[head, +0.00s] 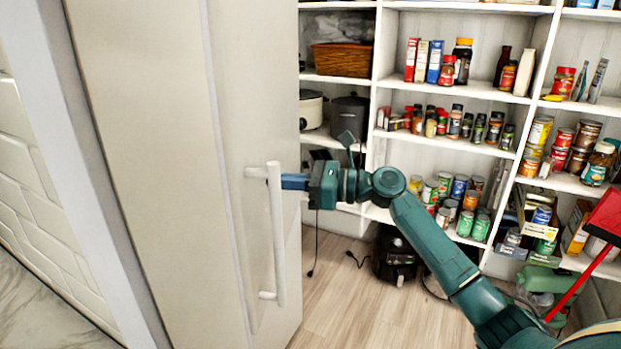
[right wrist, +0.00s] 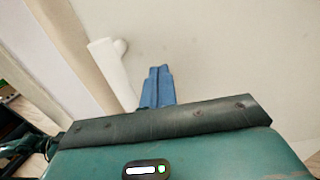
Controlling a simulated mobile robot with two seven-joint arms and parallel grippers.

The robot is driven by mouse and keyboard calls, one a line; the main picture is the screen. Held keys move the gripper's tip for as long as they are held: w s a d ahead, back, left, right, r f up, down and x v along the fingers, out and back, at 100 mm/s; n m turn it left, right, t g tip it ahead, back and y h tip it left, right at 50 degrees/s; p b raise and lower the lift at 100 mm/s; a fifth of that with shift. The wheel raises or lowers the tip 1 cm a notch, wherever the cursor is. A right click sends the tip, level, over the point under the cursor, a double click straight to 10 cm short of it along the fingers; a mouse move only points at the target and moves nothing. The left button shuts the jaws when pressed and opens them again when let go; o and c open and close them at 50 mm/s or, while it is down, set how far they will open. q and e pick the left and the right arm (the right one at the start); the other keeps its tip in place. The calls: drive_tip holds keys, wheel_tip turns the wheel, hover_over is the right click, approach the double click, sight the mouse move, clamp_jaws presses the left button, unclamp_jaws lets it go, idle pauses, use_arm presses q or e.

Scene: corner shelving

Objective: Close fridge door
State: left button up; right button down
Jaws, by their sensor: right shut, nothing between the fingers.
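The fridge door (head: 250,90) is a tall cream panel on the left of the head view, with a white vertical bar handle (head: 277,235). A seam runs down its left side, beside another cream panel; I cannot tell how far the door stands open. My right gripper (head: 290,182) reaches in from the right at the upper part of the handle. Its blue fingers (right wrist: 158,86) are shut and empty, pointing at the door surface (right wrist: 230,50), beside the handle (right wrist: 108,70) in the right wrist view. I cannot tell whether they touch the door. My left gripper is not in view.
White shelves (head: 455,90) with jars, cans and boxes stand behind and to the right. A black appliance (head: 394,255) sits on the wood floor (head: 345,300). A red long-handled object (head: 603,218) is at the right edge. A white tiled wall (head: 35,190) is at far left.

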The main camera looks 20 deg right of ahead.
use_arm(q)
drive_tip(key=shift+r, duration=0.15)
use_arm(e)
drive_tip(key=shift+x, duration=1.15)
